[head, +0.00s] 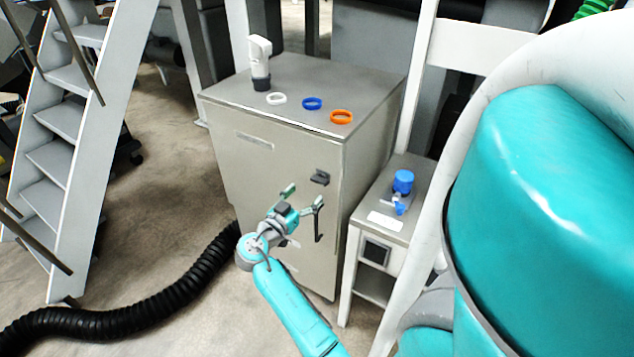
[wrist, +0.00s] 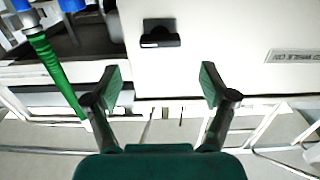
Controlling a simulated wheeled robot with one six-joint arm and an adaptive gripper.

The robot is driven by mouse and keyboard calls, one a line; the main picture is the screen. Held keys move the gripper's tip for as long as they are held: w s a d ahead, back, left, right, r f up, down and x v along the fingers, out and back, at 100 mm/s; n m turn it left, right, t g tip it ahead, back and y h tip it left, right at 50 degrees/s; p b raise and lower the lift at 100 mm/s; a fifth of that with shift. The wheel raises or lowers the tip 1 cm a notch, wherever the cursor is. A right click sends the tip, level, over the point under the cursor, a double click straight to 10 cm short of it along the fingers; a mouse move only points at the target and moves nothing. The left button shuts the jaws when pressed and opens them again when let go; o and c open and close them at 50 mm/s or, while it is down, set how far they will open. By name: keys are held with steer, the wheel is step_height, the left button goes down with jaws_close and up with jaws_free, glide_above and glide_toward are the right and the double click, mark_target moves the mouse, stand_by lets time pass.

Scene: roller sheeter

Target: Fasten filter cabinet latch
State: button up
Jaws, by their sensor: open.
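The filter cabinet (head: 270,185) is a grey box with a flat front door. Its latch (head: 320,177) is a small dark block near the right edge of the door, below the top. My gripper (head: 303,196) is in front of the door, just below and left of the latch in the head view. In the wrist view my gripper (wrist: 162,85) has its two fingers wide apart with nothing between them. The dark latch (wrist: 160,38) shows there above the gap between the fingers, apart from them. Whether the latch is fastened I cannot tell.
White, blue (head: 312,103) and orange rings and a white fitting (head: 260,62) are on the cabinet top. A small stand (head: 385,225) with a blue-capped valve is at right. A black corrugated hose (head: 130,310) lies on the floor. Stairs (head: 75,150) stand at left.

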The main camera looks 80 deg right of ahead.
mark_target(317, 181)
steer(key=x, duration=0.7)
steer(key=c, duration=1.2)
